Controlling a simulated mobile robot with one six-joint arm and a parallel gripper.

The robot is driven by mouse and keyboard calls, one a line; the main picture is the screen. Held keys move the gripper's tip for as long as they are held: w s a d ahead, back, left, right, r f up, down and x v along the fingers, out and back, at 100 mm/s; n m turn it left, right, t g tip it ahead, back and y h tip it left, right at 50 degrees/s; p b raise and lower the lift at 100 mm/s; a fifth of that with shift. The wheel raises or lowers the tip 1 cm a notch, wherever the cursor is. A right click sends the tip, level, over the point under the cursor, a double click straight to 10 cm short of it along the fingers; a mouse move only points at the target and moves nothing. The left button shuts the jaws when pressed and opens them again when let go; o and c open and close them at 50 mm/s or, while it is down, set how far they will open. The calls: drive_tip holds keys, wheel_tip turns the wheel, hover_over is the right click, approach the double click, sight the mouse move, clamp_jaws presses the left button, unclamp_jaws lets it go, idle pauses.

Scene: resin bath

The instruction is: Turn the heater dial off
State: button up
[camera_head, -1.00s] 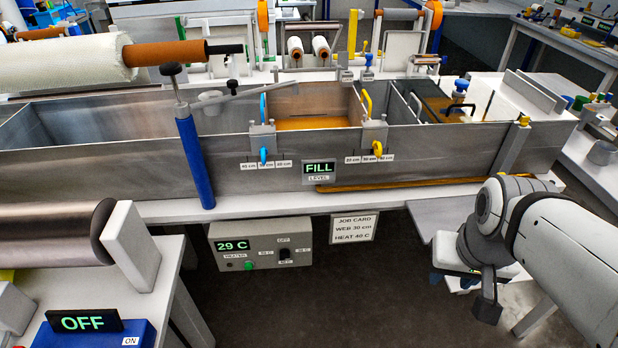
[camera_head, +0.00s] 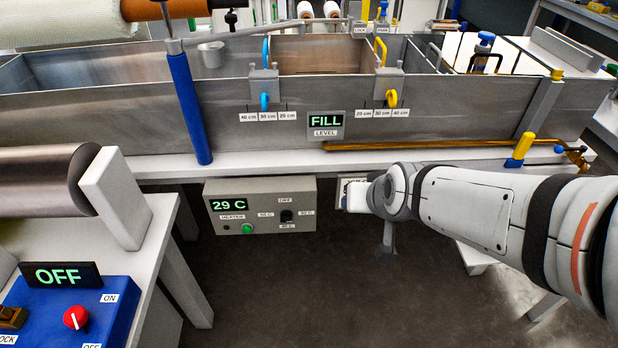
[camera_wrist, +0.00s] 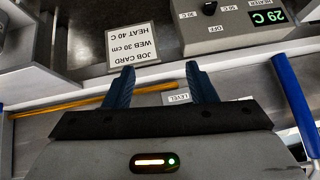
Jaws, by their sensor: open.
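The heater box (camera_head: 222,188) is a grey unit hanging below the bath's front edge. Its green display (camera_head: 228,205) reads 29 C. The heater dial (camera_head: 286,216) is a small black knob ringed by OFF and temperature labels; I cannot tell where it points. A green button (camera_head: 247,228) is at its left. In the wrist view the box (camera_wrist: 235,35) is upside down at the top right, with the dial (camera_wrist: 209,9) near the top edge. My gripper (camera_wrist: 162,82) is open and empty, its blue fingers apart, short of the box. In the head view the fingers are not clearly visible.
A job card (camera_wrist: 133,43) reading WEB 30 cm, HEAT 40 C hangs beside the box. The steel bath (camera_head: 230,130) and its white ledge (camera_head: 270,165) overhang above. A blue post (camera_head: 190,110) stands at left. A blue control box (camera_head: 40,310) sits front left.

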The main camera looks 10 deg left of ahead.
drive_tip(key=w+a+f+t+y+b, duration=0.2)
drive_tip(key=w+a+f+t+b, duration=0.2)
drive_tip(key=a+f+b, duration=0.8)
drive_tip(key=n+t+b, duration=0.1)
drive_tip(key=t+b, duration=0.5)
drive_tip(key=b, duration=0.5)
approach(286, 221)
drive_tip(key=shift+h, duration=0.3)
drive_tip(key=shift+b+x, duration=0.5)
drive_tip(key=shift+x, duration=3.75)
drive_tip(key=shift+a, duration=0.15)
drive_tip(key=shift+c, duration=0.5)
